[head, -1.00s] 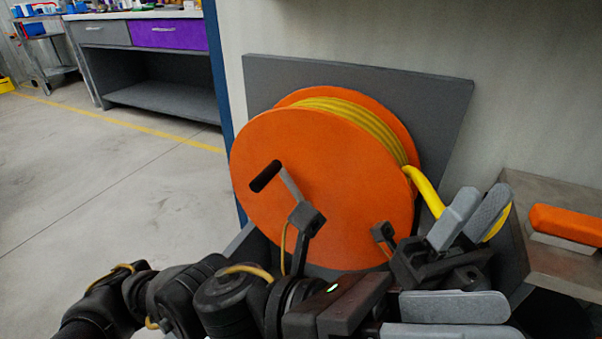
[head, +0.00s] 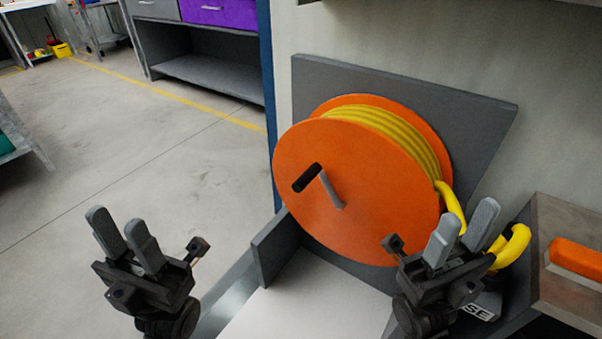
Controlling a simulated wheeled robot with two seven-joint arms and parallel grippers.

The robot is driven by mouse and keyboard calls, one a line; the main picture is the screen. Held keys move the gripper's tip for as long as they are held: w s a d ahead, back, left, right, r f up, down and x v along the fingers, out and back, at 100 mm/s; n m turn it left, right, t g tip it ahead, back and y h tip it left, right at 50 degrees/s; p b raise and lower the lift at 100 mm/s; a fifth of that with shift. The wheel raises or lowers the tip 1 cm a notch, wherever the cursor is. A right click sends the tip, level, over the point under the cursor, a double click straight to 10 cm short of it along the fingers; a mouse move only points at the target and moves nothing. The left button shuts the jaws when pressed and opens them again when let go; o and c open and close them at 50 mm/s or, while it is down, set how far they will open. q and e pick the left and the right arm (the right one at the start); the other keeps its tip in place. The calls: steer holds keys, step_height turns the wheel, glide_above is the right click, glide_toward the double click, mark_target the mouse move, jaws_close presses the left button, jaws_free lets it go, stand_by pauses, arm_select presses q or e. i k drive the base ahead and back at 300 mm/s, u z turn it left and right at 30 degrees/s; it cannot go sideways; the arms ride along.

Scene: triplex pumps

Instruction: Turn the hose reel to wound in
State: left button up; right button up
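The hose reel (head: 355,220) is an orange drum with yellow hose (head: 385,128) wound on it, mounted against a grey back plate. Its crank handle (head: 307,178) has a black grip that points to the upper left of the hub. The loose hose end (head: 512,247) hangs off the right side, partly behind my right gripper. My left gripper (head: 122,232) is at the lower left, clear of the reel, its fingers slightly apart with nothing between them. My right gripper (head: 462,232) is in front of the reel's lower right, fingers parted. The hose lies beside or behind it.
A metal ledge (head: 570,235) with an orange block (head: 577,258) stands at the right. A white surface (head: 305,305) lies below the reel, with a grey upright piece (head: 275,245) at its left. Open floor (head: 130,140) stretches left to a workbench (head: 210,75).

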mark_target(349, 186)
steer(key=z, duration=0.5)
steer(key=k, duration=1.2)
steer(key=z, duration=0.95)
steer(key=i, duration=0.6)
steer(key=u, duration=0.2)
